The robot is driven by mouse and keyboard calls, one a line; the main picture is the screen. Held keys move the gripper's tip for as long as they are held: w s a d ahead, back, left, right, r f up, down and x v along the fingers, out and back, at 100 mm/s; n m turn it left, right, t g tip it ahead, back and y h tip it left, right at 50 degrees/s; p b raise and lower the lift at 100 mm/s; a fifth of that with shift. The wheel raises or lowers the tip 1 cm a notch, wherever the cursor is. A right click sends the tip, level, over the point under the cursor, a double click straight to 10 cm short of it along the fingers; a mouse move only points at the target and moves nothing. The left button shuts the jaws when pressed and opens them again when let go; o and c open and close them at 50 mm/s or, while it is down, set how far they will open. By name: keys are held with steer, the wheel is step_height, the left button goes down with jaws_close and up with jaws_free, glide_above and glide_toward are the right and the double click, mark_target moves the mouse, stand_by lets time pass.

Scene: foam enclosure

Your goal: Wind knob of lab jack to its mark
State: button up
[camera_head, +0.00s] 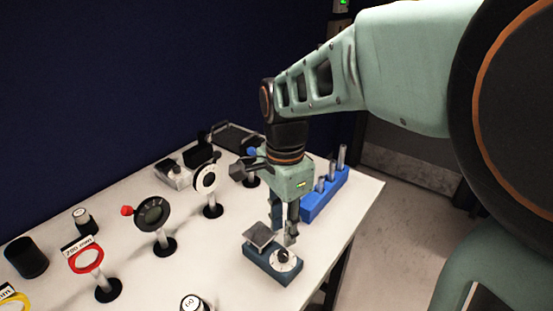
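The lab jack (258,258) is a dark blue-grey base near the table's right front edge. A small grey plate (262,235) sits at its left. A black knob (283,256) sits at its right on a white marked dial (290,265). The marks are too small to read. My gripper (285,236) points down just above and behind the jack. Its two fingers are apart, with a gap between them. The right fingertip is close to the dial's back edge; contact cannot be told. The left fingertip is partly hidden behind the plate.
A blue block with metal pegs (325,196) stands behind my gripper at the right. Left of the jack stand a white dial on a post (206,181), a dark round gauge (153,213) and a red ring (86,260).

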mark_target(283, 253)
step_height(283, 253, down, 8)
steer(key=shift+r+b, duration=0.2)
steer(key=shift+b, duration=0.15)
steer(key=shift+c, duration=0.4)
jaws_close()
